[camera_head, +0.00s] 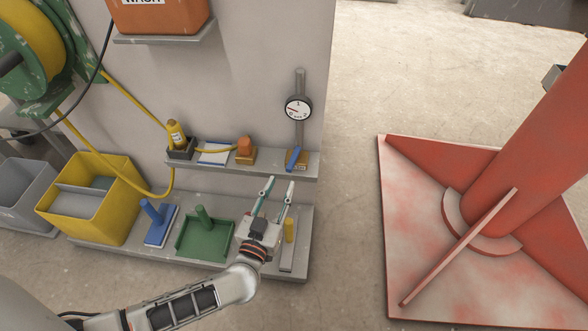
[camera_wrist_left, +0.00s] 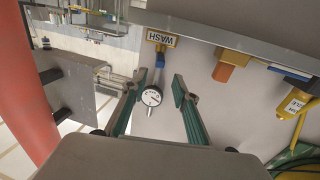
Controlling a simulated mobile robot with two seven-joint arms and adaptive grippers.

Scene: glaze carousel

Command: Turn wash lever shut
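The wash lever (camera_head: 293,158) is a short blue handle at the right end of the narrow upper shelf, under a round gauge (camera_head: 298,108). It slants slightly in the head view. In the left wrist view, which looks inverted, the blue lever (camera_wrist_left: 160,61) shows beside a yellow WASH label (camera_wrist_left: 161,39). My left gripper (camera_head: 281,183) is open and empty, its fingertips just below and in front of the lever. In the left wrist view the lever lies beyond the gap between the fingers (camera_wrist_left: 160,82), apart from both. My right gripper is in neither view.
A red column (camera_head: 525,150) stands right, beyond open floor.

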